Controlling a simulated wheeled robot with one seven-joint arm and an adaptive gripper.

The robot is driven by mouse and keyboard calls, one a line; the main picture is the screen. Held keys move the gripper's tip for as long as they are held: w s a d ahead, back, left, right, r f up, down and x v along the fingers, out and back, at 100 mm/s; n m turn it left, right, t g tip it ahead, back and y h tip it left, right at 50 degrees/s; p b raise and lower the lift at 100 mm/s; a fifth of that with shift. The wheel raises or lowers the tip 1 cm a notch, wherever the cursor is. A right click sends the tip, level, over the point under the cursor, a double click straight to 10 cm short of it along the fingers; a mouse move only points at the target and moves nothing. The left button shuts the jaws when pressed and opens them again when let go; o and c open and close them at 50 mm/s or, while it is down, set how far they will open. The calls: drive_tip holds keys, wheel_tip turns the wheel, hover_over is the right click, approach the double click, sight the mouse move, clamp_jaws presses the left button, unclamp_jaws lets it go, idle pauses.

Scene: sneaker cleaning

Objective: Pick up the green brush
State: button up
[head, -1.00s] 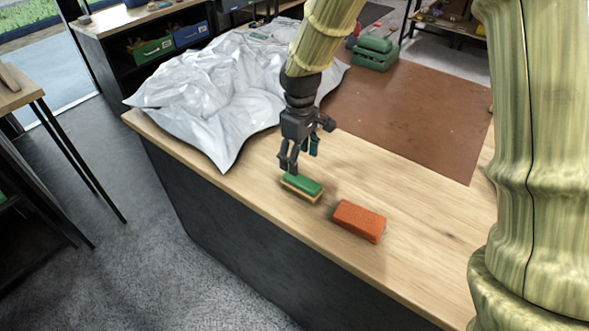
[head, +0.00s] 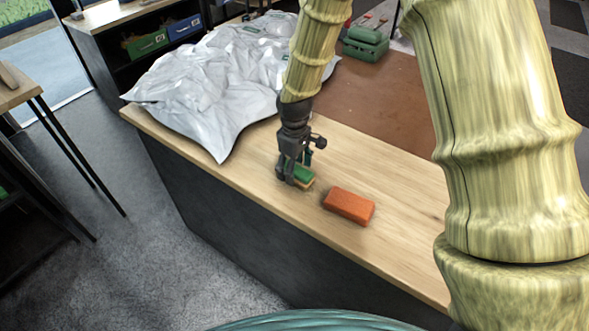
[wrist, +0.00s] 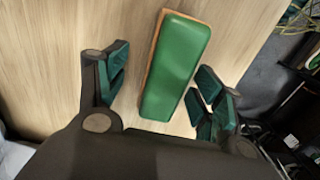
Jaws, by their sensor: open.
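The green brush (head: 303,174) has a green top and a tan wooden edge. It lies on the wooden table near the front edge, partly hidden by my gripper in the head view. In the wrist view the brush (wrist: 175,66) lies between the fingers, its near end between the fingertips. My gripper (head: 293,174) points down at it and is open. In the wrist view the gripper (wrist: 158,92) shows a gap to the brush on the left, and the right fingers are close to its side. I cannot tell whether they touch it.
An orange-red block (head: 349,206) lies on the table just right of the brush. A crumpled silver sheet (head: 205,85) covers the table's left part. A brown mat (head: 385,105) and a green box (head: 365,43) are farther back. Bare wood (head: 400,215) lies to the right.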

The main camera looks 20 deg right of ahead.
drive_tip(key=shift+s+f, duration=0.2)
drive_tip(key=shift+s, duration=0.55)
drive_tip(key=shift+s+a+f, duration=0.1)
drive_tip(key=shift+f, duration=0.05)
drive_tip(key=shift+w+f, duration=0.65)
drive_tip(key=shift+w, duration=0.1)
drive_tip(key=shift+s+r, duration=0.3)
drive_tip(key=shift+s, duration=0.1)
drive_tip(key=c, duration=0.8)
drive_tip(key=shift+w+f, duration=0.1)
drive_tip(key=c, duration=0.3)
